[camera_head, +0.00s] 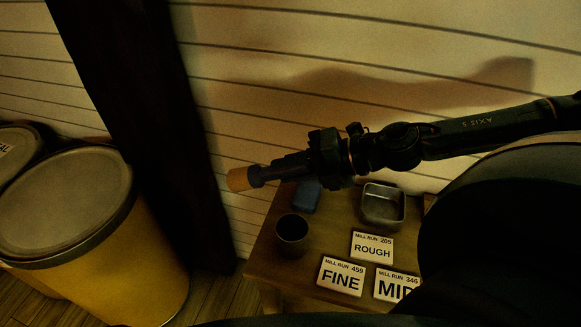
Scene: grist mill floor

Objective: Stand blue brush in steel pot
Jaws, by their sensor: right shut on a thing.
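My right gripper (293,165) reaches in from the right above the small wooden table and is shut on the brush (257,177). The brush lies nearly level, with its tan bristle end (237,180) pointing left, past the table's left edge. Its handle looks dark blue in the dim light, and part of it is hidden in the gripper. My left gripper is not in view.
A blue block-like thing (306,198) and a square metal tin (383,208) stand at the table's back. Cards ROUGH (372,248), FINE (341,281) and a partly hidden third (391,287) lie in front. A dark post (150,120) and yellow drums (120,250) stand left.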

